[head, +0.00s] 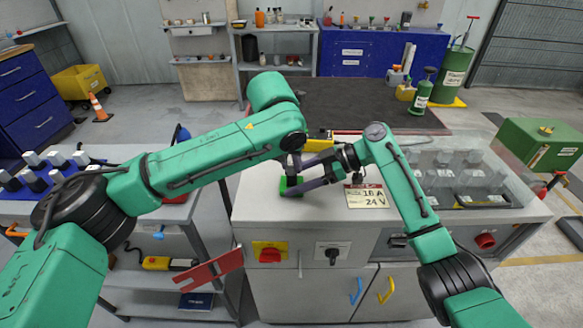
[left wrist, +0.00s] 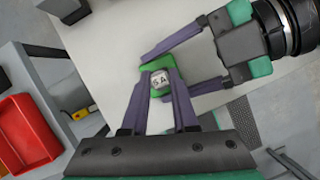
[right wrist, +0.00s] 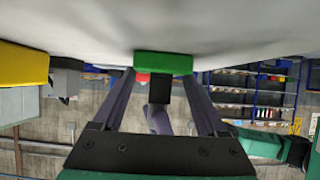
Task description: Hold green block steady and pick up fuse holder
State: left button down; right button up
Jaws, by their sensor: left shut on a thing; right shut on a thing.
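The green block (head: 284,185) sits on the white worktop. It also shows in the left wrist view (left wrist: 145,87) and the right wrist view (right wrist: 163,63). The fuse holder (left wrist: 160,80), with a pale top marked "5 A", stands at the block. I cannot tell how deep it sits. My left gripper (left wrist: 160,88) comes from above, shut on the fuse holder. My right gripper (right wrist: 163,72) reaches in from the right, low over the worktop, shut on the green block with a finger on each side. In the head view the grippers hide most of the fuse holder.
A card (head: 367,198) reading "16 A 24 V" stands right of the block. Clear-covered compartments (head: 455,175) are further right. A red tray (left wrist: 25,132) is on the left. A yellow item (head: 318,146) stands behind the grippers. The front worktop is clear.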

aim_at(291, 164)
pick_arm(q)
notch_tip(291, 164, up, 10)
pick_arm(e)
jog(key=o, duration=0.9)
